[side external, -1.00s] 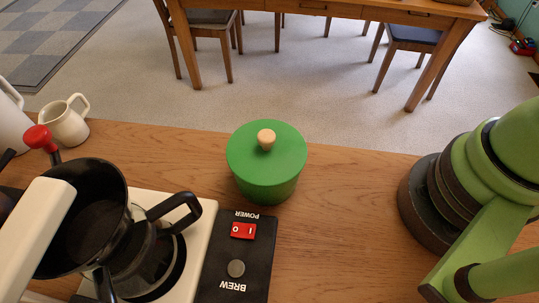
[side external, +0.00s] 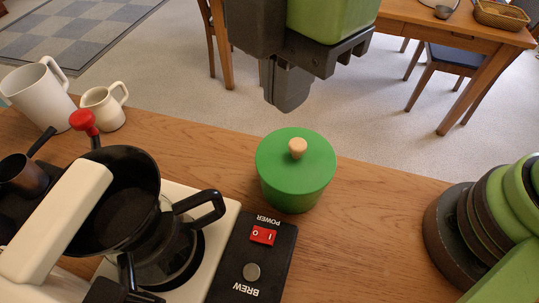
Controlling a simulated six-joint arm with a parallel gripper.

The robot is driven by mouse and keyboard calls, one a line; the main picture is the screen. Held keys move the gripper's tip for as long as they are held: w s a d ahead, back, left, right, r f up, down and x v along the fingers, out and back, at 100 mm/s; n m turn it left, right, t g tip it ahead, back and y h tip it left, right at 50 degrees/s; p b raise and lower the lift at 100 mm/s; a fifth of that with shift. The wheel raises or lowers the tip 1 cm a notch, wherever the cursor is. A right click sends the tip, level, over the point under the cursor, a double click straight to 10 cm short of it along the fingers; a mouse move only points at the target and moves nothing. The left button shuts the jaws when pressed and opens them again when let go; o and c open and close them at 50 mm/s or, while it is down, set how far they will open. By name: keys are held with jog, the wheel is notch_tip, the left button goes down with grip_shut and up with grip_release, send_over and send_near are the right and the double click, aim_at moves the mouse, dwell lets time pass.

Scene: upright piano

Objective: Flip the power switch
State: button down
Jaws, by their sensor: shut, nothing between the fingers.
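The red power switch (side external: 262,236), marked O and I, sits on the black control panel (side external: 273,262) of the coffee machine, below the upside-down word POWER. My gripper (side external: 285,100) hangs at the top middle of the view, pointing down. Its dark fingers are shut together with nothing between them. It appears above and behind the green lidded pot, apart from the switch and touching nothing.
The green pot (side external: 296,180) with a wooden knob stands just behind the panel. The coffee machine's white base (side external: 222,228) carries a black filter holder (side external: 125,205) and a carafe at left. Two white jugs (side external: 45,100) stand at the back left. The counter right of the panel is clear.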

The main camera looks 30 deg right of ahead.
aim_at(271, 238)
jog(key=s+a+f+n+h, duration=0.1)
jog(key=s+a+f+n, duration=0.2)
jog(key=a+f+n, duration=0.2)
jog(key=shift+s+a+f+n+g+h, duration=0.15)
jog(key=shift+a+f+n+g+h, duration=0.1)
jog(key=shift+f+n+g+h, duration=0.05)
jog(key=f, duration=0.4)
jog(key=d+f, duration=0.1)
jog(key=f, duration=0.4)
jog(key=s+f, duration=0.1)
jog(key=f, duration=0.4)
jog(key=shift+s+d, duration=0.1)
jog(key=shift+d, duration=0.05)
jog(key=shift+f, duration=0.15)
